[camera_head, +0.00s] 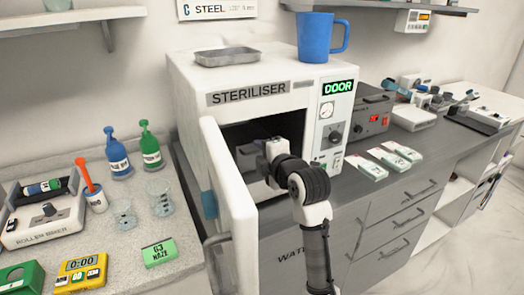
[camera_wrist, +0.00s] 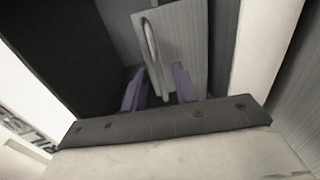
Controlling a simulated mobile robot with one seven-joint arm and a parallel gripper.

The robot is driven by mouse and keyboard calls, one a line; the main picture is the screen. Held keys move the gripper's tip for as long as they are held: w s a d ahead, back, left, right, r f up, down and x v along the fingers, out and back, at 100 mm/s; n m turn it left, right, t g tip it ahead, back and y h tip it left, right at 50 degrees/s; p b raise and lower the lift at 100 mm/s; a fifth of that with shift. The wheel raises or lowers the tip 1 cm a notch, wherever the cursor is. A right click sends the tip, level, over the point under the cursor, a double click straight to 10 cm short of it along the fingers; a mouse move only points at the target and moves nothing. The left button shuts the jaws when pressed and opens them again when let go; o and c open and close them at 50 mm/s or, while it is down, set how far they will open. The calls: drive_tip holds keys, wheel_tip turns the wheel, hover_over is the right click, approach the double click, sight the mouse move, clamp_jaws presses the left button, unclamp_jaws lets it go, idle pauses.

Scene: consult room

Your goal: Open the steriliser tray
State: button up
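The white steriliser (camera_head: 215,125) stands on the counter with its door (camera_head: 232,190) swung open to the left. My arm reaches into the dark chamber, and my gripper's fingertips are hard to make out there in the head view. In the wrist view my gripper (camera_wrist: 160,88) shows two purple fingers standing apart, one on each side of a looped metal handle. The handle (camera_wrist: 151,45) is on a grey front panel, which looks like the steriliser tray (camera_wrist: 182,45). A gap shows between the fingers and the handle. The tray is mostly hidden by the chamber in the head view.
A blue mug (camera_head: 314,38) and a shallow metal dish (camera_head: 227,56) stand on top of the steriliser. A control panel (camera_head: 331,130) is right of the opening. The open door borders my arm's left.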

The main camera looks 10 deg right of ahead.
clamp_jaws()
idle(0.4)
